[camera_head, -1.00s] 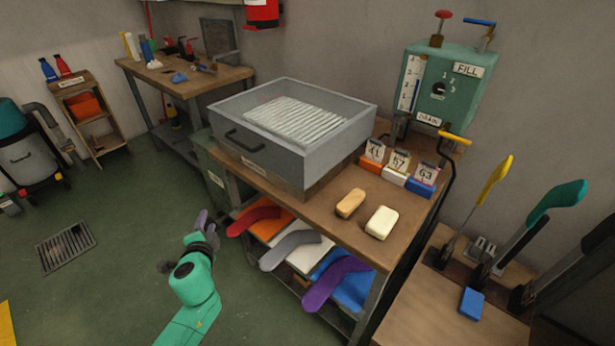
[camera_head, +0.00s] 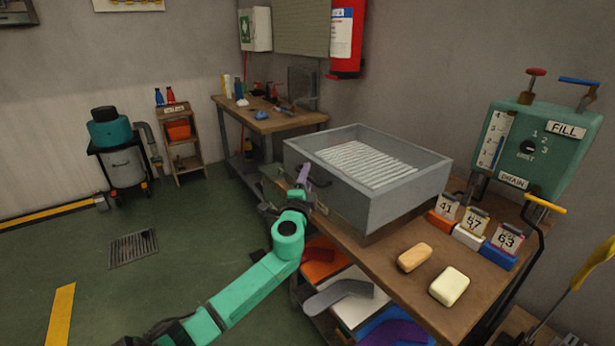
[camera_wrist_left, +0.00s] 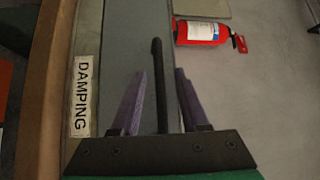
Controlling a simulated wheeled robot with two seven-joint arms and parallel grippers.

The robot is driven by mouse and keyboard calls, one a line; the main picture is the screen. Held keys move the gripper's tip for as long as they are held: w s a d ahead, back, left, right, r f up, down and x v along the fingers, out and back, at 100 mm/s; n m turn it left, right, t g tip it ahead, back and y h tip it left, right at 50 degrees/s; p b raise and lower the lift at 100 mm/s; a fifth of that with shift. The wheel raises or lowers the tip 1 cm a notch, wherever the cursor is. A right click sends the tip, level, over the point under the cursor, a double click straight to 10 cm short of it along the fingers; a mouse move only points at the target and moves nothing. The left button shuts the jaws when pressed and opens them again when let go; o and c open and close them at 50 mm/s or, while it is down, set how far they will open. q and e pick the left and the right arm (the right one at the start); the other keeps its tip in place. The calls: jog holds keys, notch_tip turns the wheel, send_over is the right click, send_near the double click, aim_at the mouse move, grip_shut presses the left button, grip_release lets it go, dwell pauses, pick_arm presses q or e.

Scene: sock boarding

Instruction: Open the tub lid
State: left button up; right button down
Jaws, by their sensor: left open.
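The grey damping tub (camera_head: 400,205) stands on the wooden bench, with a ribbed pale surface (camera_head: 368,163) inside its raised rim. I cannot tell a separate lid edge. A black bar handle (camera_head: 322,184) is on the tub's front face, and its label reads DAMPING (camera_wrist_left: 82,95) in the left wrist view. My left gripper (camera_head: 302,176) is at the handle, partly covering it in the head view. In the left wrist view my left gripper (camera_wrist_left: 161,74) is open, with its purple fingers on either side of the handle, gaps showing on both sides. My right gripper is out of view.
Two soap-like blocks (camera_head: 414,257) and numbered cards (camera_head: 475,222) are on the bench right of the tub. Sock-shaped boards (camera_head: 340,296) stick out from the shelf below. A green fill box (camera_head: 540,150) stands behind. The floor on the left is open.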

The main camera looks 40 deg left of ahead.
pick_arm(q)
jog(key=shift+w, duration=0.1)
grip_shut()
dwell(1.4)
